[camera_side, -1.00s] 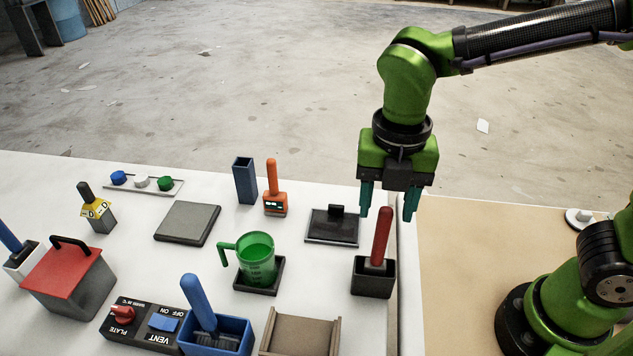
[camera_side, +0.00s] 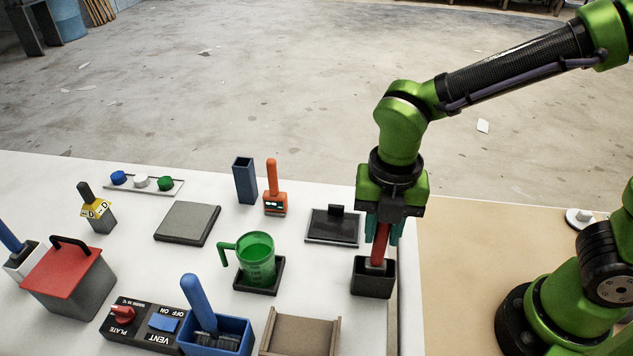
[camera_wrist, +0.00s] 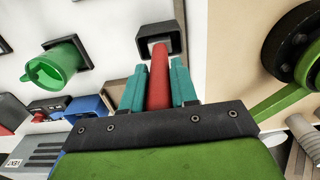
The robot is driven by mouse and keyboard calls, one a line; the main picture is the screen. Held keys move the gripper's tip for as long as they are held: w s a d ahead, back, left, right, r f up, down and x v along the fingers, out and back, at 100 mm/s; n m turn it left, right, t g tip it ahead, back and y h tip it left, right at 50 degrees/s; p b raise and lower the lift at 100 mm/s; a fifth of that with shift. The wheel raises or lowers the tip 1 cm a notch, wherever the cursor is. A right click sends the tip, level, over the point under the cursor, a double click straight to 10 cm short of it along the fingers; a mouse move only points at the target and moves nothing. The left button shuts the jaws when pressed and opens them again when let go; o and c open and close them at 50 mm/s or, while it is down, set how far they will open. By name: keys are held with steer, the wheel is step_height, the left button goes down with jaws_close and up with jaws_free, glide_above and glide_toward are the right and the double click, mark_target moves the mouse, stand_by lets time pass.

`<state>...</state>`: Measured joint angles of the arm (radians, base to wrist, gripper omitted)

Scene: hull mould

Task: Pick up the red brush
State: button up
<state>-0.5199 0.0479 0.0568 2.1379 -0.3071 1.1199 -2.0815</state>
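The red brush (camera_side: 380,243) stands upright with its lower end in a small black holder (camera_side: 372,282) at the right side of the white table. My gripper (camera_side: 383,232) points straight down over it, its teal fingers on either side of the handle. In the wrist view the red handle (camera_wrist: 159,88) runs between the two fingers, which appear to press against it. My gripper looks shut on the handle. The brush head is mostly hidden inside the holder.
A dark plate with a block (camera_side: 333,226) lies behind the holder. A green jug (camera_side: 257,262) on a dark pad stands left. A blue holder with a blue brush (camera_side: 203,305) and a brown tray (camera_side: 300,336) are at the front. The table's right edge is close by.

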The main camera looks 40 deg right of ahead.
jaws_close()
step_height(320, 180, up, 10)
steer(key=shift+r, duration=0.1)
stand_by(0.6)
